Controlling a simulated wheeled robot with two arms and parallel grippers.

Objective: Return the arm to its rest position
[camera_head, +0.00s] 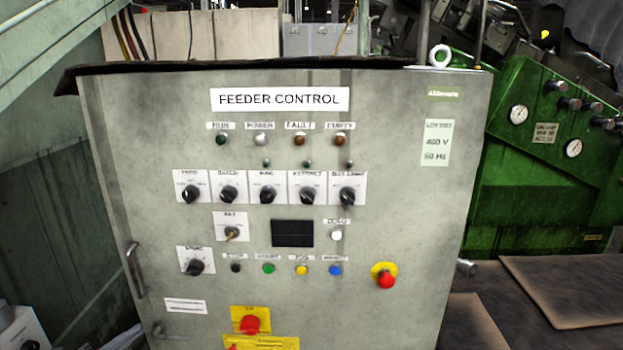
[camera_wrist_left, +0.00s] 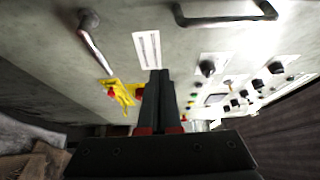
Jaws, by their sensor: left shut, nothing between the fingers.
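My left gripper (camera_wrist_left: 158,76) shows in the left wrist view, its two dark fingers together and nothing between them. It points along the front of the grey feeder control cabinet (camera_head: 400,220), which also fills the upper part of the left wrist view (camera_wrist_left: 120,50). I cannot tell whether the fingertips touch the panel; no gripper fingers stand out in the head view. A white and black part at the lower left edge of the head view may belong to my arm. My right gripper is in neither view.
The panel carries several black knobs (camera_head: 267,194), a small dark display (camera_head: 292,233), a red emergency button (camera_head: 386,280) and a red switch on yellow (camera_head: 250,324). A metal handle (camera_head: 134,270) sticks out at the left. A green machine (camera_head: 550,200) stands at the right.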

